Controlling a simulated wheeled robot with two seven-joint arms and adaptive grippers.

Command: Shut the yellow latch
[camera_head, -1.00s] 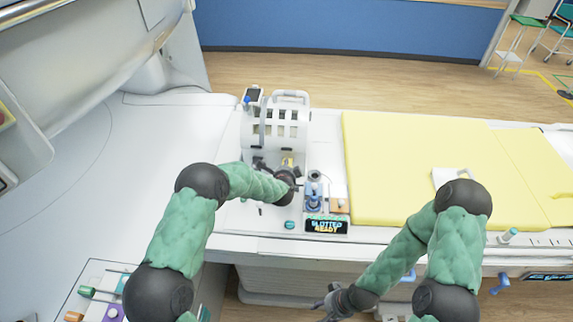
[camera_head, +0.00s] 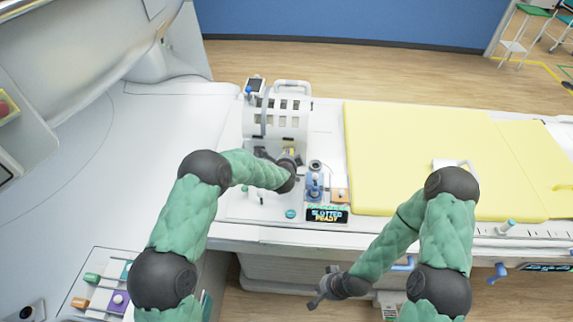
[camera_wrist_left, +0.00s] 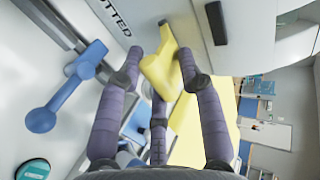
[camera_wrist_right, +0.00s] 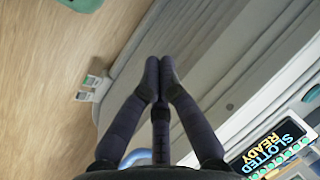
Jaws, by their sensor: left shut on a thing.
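The yellow latch (camera_wrist_left: 163,68) is in the left wrist view, between the fingers of my left gripper (camera_wrist_left: 158,72). The fingers are shut on it. In the head view the latch (camera_head: 291,151) is a small yellow patch at the front of the white coil housing (camera_head: 283,122), partly hidden by my left gripper (camera_head: 287,163). My right gripper (camera_head: 322,288) hangs low in front of the bench, away from the latch. In the right wrist view its fingertips (camera_wrist_right: 160,68) are together with nothing visible between them.
A blue lever (camera_wrist_left: 68,92) is beside the latch in the left wrist view. A sign reading "SLOTTED READY" (camera_head: 327,215) is at the bench's front. A yellow pad (camera_head: 415,150) covers the right side. A control panel (camera_head: 100,285) is at lower left.

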